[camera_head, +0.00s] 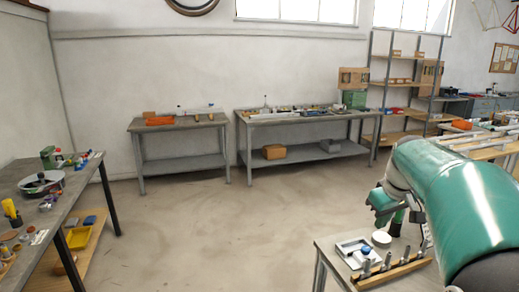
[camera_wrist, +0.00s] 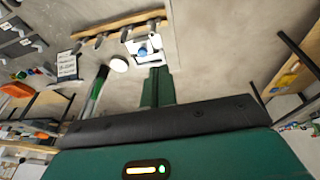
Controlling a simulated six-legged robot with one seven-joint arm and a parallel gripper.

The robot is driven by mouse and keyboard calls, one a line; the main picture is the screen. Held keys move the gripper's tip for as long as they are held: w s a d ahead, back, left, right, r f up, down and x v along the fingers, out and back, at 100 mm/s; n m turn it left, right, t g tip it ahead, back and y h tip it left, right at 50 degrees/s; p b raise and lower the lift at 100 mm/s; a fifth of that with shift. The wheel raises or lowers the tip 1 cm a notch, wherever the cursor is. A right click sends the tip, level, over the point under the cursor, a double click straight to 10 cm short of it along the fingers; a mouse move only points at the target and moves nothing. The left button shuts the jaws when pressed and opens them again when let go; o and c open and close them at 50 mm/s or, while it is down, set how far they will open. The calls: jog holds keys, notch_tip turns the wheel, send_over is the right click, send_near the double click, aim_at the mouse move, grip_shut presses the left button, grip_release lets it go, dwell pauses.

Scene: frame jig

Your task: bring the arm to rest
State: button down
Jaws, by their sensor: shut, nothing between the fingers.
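My gripper (camera_head: 382,210) hangs at the end of my green arm, above the small table at the lower right of the head view. In the wrist view its fingers (camera_wrist: 157,87) are together with nothing between them. Below are a white tray (camera_head: 347,248) with a blue round thing (camera_head: 366,251), a white round piece (camera_head: 381,239) and a wooden strip (camera_head: 405,269) with several grey pegs. In the wrist view the tray (camera_wrist: 134,47) and the white round piece (camera_wrist: 119,65) lie beyond the fingertips, apart from them.
A cluttered workbench (camera_head: 76,188) stands at the left. Two grey benches (camera_head: 180,126) (camera_head: 300,117) stand along the back wall, with shelving (camera_head: 392,72) to their right. A dark and green cylinder (camera_wrist: 97,92) stands left of the fingers in the wrist view. The middle floor is clear.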

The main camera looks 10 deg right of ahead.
jog(key=s+a+f, duration=0.1)
jog(key=s+a, duration=0.4)
jog(key=a, duration=0.3)
jog(key=s+a+f+t, duration=0.1)
jog(key=s+a+f, duration=0.1)
jog(key=s+a, duration=0.4)
jog(key=s+a+f+m+t, duration=0.1)
jog(key=s+a, duration=0.5)
jog(key=a, duration=0.6)
jog(key=shift+f+y, duration=0.4)
jog(key=shift+f, duration=0.05)
jog(key=c, duration=1.9)
grip_release()
jog(key=shift+s+a+f, duration=0.25)
jog(key=shift+s, duration=0.1)
jog(key=shift+c, duration=0.2)
jog(key=o, duration=0.3)
jog(key=shift+s+f, duration=0.1)
jog(key=shift+o, duration=0.7)
